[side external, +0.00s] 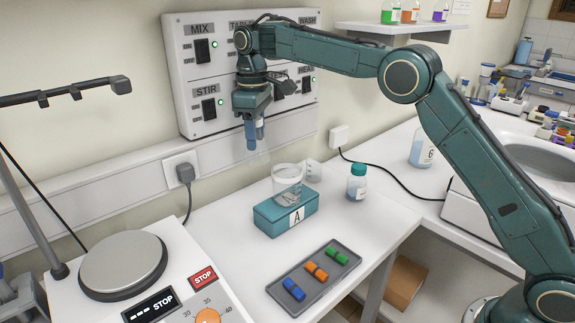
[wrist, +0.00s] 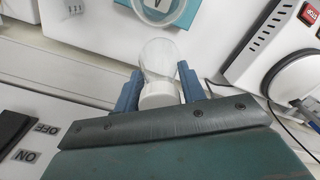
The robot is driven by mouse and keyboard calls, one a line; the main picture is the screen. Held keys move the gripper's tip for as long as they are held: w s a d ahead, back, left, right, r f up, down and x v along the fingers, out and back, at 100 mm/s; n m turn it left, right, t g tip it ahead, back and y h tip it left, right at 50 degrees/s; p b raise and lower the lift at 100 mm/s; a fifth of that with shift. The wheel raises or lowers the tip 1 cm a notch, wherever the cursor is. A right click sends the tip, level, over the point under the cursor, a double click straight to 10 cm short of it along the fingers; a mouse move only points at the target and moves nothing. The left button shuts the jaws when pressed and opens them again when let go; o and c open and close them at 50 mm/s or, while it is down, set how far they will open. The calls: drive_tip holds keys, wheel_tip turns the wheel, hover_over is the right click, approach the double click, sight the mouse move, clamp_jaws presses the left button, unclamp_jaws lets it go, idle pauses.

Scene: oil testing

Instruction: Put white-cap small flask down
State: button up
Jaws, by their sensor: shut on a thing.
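My gripper (side external: 254,132) is raised in front of the wall panel, pointing down, well above the counter. In the wrist view my gripper (wrist: 160,88) has its two blue fingers on either side of the white cap (wrist: 158,96) of a small clear flask (wrist: 160,58). It is shut on the flask, whose round glass body extends beyond the fingertips. In the side view the flask is hard to make out below the fingers. A clear glass beaker (side external: 286,182) stands on a teal box (side external: 285,215) marked A, below and right of my gripper.
A teal-capped bottle (side external: 357,184) stands right of the box. A grey tray (side external: 318,285) with blue, orange and green pieces lies in front. A hotplate (side external: 124,263) is at left. The switch panel (side external: 185,70) is close behind my gripper. Counter between box and tray is bare.

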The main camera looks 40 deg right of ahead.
drive_tip(key=s+a+f+m, duration=0.1)
drive_tip(key=a+f, duration=0.6)
drive_tip(key=a, duration=0.6)
drive_tip(key=shift+s+f, duration=0.15)
drive_tip(key=shift+f, duration=3.7)
drive_tip(key=shift+f, duration=0.1)
drive_tip(key=o, duration=1)
wheel_tip(320, 180, up, 12)
drive_tip(key=shift+r, duration=0.1)
